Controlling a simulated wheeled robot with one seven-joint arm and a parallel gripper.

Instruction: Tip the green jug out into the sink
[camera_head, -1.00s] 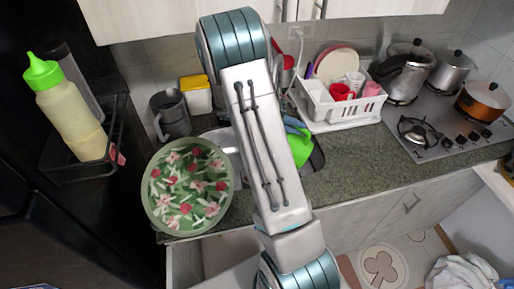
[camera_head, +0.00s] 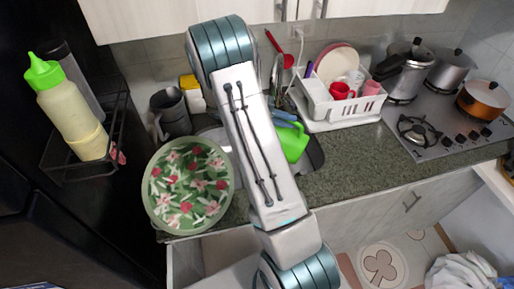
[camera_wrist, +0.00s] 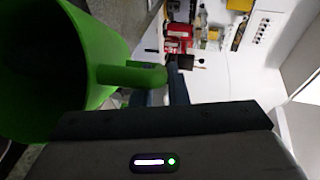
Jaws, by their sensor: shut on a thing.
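The green jug (camera_head: 293,143) shows in the head view over the sink (camera_head: 313,160), partly hidden behind my arm. It looks tilted there. In the wrist view the green jug (camera_wrist: 65,65) fills the left side, with its handle (camera_wrist: 132,75) at my gripper (camera_wrist: 165,97). My gripper is shut on the jug's handle. In the head view part of my gripper (camera_head: 286,120) shows beside the jug, above the sink. The jug's inside and any contents are not clearly visible.
A white dish rack (camera_head: 338,106) with cups and plates stands right of the sink. A floral tray (camera_head: 188,186) and a grey pitcher (camera_head: 170,112) are to the left. The faucet (camera_head: 277,75) rises behind the sink. A stove (camera_head: 440,130) is farther right.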

